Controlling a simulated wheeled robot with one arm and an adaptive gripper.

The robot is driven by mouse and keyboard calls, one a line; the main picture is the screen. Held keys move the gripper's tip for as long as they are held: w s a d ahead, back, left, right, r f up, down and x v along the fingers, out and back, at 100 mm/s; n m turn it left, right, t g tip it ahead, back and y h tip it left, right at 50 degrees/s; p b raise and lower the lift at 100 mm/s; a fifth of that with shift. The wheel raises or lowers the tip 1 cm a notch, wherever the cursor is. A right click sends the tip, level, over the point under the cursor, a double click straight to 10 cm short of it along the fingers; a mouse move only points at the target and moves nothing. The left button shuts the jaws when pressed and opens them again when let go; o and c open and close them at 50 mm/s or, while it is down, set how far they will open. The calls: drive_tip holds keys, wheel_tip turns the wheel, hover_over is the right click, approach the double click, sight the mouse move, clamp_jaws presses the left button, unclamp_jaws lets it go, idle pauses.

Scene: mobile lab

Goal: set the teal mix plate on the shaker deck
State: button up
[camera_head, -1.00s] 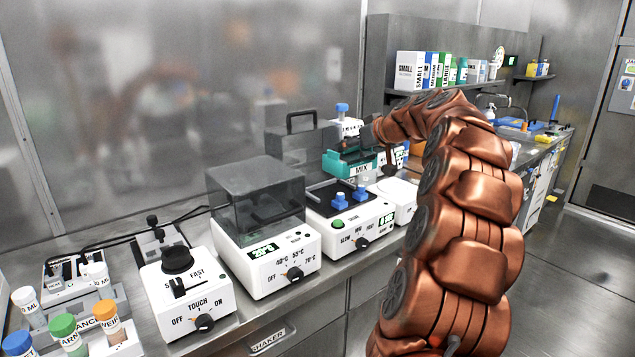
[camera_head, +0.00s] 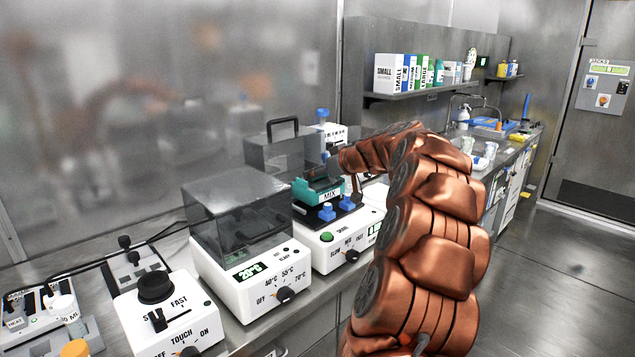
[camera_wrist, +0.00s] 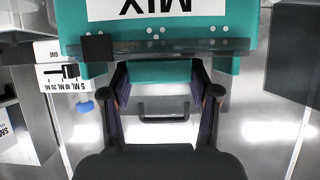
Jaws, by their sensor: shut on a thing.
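The teal mix plate (camera_head: 318,192), labelled MIX, is over the dark shaker deck (camera_head: 306,210), just behind its blue knobs. It looks low and roughly level; I cannot tell whether it touches the deck. In the wrist view the plate (camera_wrist: 245,35) fills the top, its label upside down. My gripper (camera_wrist: 162,95) is shut on the plate's near teal part, one finger on each side. In the head view the fingers are mostly hidden behind my arm and the plate.
A heater box with a smoky clear lid (camera_head: 238,210) stands left of the shaker (camera_head: 345,245). A raised dark clear cover with a handle (camera_head: 275,155) is behind the deck. A vortex mixer (camera_head: 165,310) is at front left. Book-like boxes (camera_head: 405,74) sit on a shelf.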

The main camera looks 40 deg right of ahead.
drive_tip(key=shift+f, duration=1.4)
drive_tip(key=o, duration=1.2)
drive_tip(key=b+v, duration=0.1)
drive_tip(key=v, duration=1.1)
drive_tip(key=shift+a, duration=0.15)
